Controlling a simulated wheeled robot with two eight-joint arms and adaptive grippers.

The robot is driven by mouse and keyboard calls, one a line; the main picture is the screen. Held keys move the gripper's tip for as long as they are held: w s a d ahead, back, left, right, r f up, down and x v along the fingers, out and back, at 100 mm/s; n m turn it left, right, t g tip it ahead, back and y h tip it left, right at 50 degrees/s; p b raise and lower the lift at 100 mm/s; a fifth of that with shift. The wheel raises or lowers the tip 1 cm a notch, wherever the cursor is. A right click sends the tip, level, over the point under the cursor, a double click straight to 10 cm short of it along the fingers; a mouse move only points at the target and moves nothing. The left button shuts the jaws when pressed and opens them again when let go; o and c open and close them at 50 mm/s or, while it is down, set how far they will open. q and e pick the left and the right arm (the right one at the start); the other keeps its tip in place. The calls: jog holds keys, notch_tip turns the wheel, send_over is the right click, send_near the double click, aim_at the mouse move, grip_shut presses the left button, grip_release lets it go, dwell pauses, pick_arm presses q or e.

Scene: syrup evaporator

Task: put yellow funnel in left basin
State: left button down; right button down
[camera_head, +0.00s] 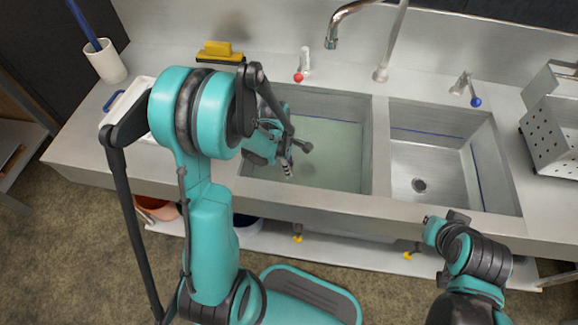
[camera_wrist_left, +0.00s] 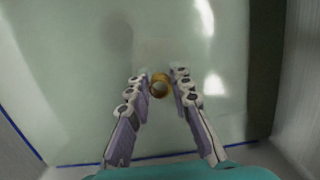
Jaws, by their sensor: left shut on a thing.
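A small yellow-brown round piece, which looks like the yellow funnel (camera_wrist_left: 160,78), sits between the fingertips of my left gripper (camera_wrist_left: 160,92) in the left wrist view. The left gripper is shut on it. In the head view my left gripper (camera_head: 287,166) points down inside the left basin (camera_head: 345,182), and the funnel is not visible there, hidden by the arm. The left basin has a pale greenish, cloudy surface that looks like liquid. Part of my right arm shows at the lower right, but its gripper fingers do not show.
The right basin (camera_head: 480,185) beside it is empty. A tall faucet (camera_head: 382,72) stands behind the basins. A yellow-topped brush (camera_head: 220,50) and a white cup (camera_head: 104,62) are at the back left. A perforated metal rack (camera_head: 553,135) stands at the right.

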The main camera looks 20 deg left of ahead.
pick_arm(q)
jog(key=c, duration=0.8)
grip_release()
jog(key=shift+r, duration=0.1)
notch_tip(320, 180, up, 33)
jog(key=p, duration=2.5)
jog(key=shift+r, duration=0.2)
